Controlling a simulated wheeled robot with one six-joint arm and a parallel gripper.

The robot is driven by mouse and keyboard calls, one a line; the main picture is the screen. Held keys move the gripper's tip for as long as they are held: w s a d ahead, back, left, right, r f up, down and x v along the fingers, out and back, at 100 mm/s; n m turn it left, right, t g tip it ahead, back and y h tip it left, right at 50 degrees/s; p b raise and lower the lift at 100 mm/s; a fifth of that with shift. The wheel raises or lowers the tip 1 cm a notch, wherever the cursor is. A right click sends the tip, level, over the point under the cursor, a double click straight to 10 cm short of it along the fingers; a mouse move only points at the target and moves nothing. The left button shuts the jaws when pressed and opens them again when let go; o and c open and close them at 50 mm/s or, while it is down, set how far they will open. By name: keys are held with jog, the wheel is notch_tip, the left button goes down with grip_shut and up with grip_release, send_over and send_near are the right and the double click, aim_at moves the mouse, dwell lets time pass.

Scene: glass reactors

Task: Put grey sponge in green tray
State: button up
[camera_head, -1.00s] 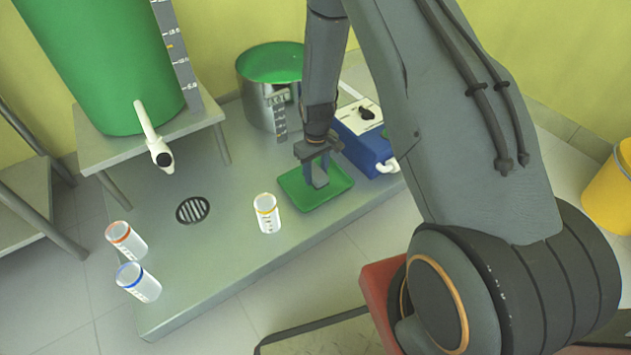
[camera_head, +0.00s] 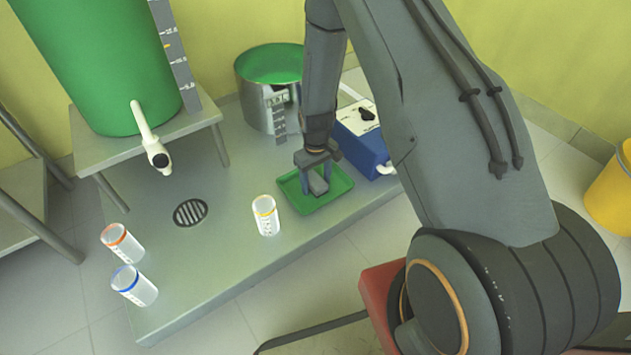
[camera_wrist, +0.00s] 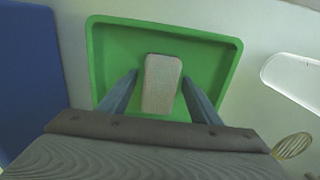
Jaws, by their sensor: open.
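The green tray (camera_head: 338,186) lies on the grey metal bench, and it also shows in the wrist view (camera_wrist: 215,47). The sponge (camera_wrist: 161,84), a pale grey-beige block with rounded corners, lies in the tray in the wrist view. My gripper (camera_head: 318,190) points down over the tray. In the wrist view its two fingers (camera_wrist: 158,85) stand apart, one on each side of the sponge, with a gap visible on both sides. In the head view the sponge is hard to make out between the fingers.
A beaker with a yellow rim (camera_head: 266,216) stands left of the tray. A blue box with a knob (camera_head: 362,145) is to its right, and a steel pot (camera_head: 262,95) behind. Two more beakers (camera_head: 122,243) (camera_head: 134,286) stand at the bench's left edge. Bench around the drain (camera_head: 190,212) is clear.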

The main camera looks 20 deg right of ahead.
aim_at(315, 180)
notch_tip(315, 180, up, 12)
jog(key=r+p, duration=0.1)
jog(key=p, duration=0.5)
jog(key=s+a+r+n, duration=0.1)
jog(key=s+a+r, duration=0.5)
jog(key=a+r, duration=0.4)
jog(key=s+a+r+n, duration=0.1)
jog(key=s+a+r, duration=0.65)
jog(key=r, duration=0.55)
jog(key=s+a+r, duration=0.1)
jog(key=s+r, duration=0.2)
jog(key=s, duration=0.4)
jog(key=s+a+r+n+y, duration=0.1)
jog(key=s+r, duration=0.3)
jog(key=s, duration=0.4)
jog(key=s+a+r, duration=0.2)
jog(key=s+r, duration=0.1)
jog(key=s, duration=0.4)
jog(key=shift+s+r+y, duration=0.3)
jog(key=shift+r, duration=0.05)
jog(key=shift+d+r+p, duration=0.1)
jog(key=shift+r+p, duration=0.6)
jog(key=shift+p, duration=0.1)
